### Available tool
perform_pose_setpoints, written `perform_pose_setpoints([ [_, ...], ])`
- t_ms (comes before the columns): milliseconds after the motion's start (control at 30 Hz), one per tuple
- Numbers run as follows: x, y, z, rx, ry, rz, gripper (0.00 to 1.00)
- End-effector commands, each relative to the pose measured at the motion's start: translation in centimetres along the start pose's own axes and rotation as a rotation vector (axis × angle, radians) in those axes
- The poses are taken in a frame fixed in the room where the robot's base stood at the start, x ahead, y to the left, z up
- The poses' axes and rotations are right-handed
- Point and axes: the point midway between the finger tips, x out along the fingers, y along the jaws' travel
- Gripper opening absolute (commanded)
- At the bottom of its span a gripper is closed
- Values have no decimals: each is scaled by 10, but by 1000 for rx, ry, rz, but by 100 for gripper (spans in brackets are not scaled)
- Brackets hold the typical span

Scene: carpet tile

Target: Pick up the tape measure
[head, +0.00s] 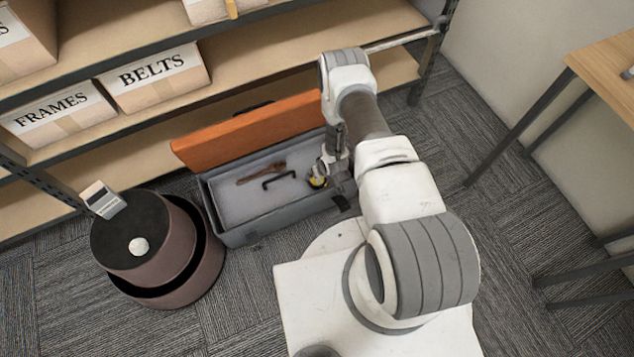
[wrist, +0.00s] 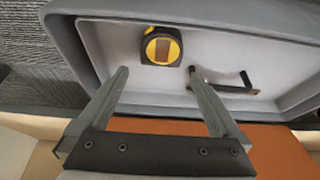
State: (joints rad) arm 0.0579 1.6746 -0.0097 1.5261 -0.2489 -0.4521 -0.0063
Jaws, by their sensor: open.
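The tape measure (wrist: 161,46) is yellow and black. It lies on the light floor of the grey toolbox, near one wall, in the wrist view. In the head view the tape measure (head: 317,182) shows at the right end of the toolbox (head: 246,232), partly covered by my gripper. My gripper (wrist: 157,78) is open and empty in the wrist view. Its two fingers point into the toolbox and the tape measure shows beyond and between their tips, apart from them. In the head view my gripper (head: 338,172) is over the toolbox's right end.
Shelves with labelled boxes (head: 155,77) rise behind. A round brown stool-like stand (head: 150,240) is at left.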

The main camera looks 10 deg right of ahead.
Motion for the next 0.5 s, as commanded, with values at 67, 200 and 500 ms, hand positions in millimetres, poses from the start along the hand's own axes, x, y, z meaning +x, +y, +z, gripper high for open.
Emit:
perform_pose_setpoints([
  [67,15,0,1,0,1,0,100],
  [200,23,0,0,1,0,0,100],
  [500,57,-2,0,0,1,0,100],
])
